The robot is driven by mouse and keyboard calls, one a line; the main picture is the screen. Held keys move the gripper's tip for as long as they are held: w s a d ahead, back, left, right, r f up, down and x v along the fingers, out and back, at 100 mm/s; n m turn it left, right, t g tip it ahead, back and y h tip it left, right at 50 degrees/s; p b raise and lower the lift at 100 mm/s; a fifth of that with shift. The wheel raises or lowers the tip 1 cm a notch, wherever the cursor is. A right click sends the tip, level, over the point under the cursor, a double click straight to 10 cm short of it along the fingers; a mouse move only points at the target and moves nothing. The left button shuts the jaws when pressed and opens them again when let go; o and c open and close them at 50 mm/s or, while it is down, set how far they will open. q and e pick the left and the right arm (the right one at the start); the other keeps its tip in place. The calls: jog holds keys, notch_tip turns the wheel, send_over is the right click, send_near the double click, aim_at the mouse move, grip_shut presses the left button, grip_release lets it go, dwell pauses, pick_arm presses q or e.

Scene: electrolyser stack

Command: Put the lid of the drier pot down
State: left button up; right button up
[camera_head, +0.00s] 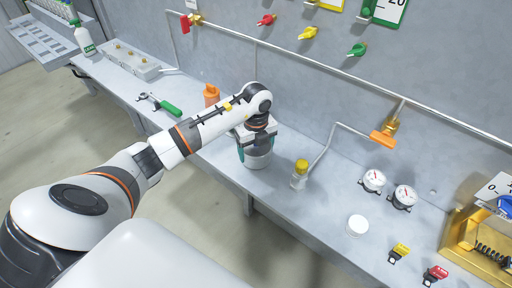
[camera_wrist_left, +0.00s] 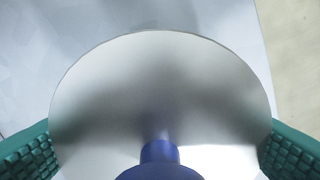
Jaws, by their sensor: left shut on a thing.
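The lid (camera_wrist_left: 160,85) is a round silver disc with a blue knob (camera_wrist_left: 160,160) in the left wrist view. The teal fingers of my left gripper (camera_head: 256,148) are at opposite sides of its rim, shut on it. In the head view the gripper points down over a silver round body (camera_head: 259,161) at the bench, which looks like the drier pot. The gripper hides its top, so I cannot tell whether the lid touches the pot. My right gripper is not in view.
A pipe with an orange-handled valve (camera_head: 383,138) runs behind. Bench is bare around the white disc.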

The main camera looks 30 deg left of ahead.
pick_arm(q)
jog(key=shift+f, duration=0.15)
jog(key=o, duration=1)
jog(key=shift+o, duration=0.2)
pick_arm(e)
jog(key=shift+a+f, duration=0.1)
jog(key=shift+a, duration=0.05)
pick_arm(q)
jog(key=shift+r, duration=0.35)
notch_tip(320, 180, up, 11)
jog(key=b, duration=0.3)
jog(key=shift+f, duration=0.1)
jog(key=shift+r, duration=0.45)
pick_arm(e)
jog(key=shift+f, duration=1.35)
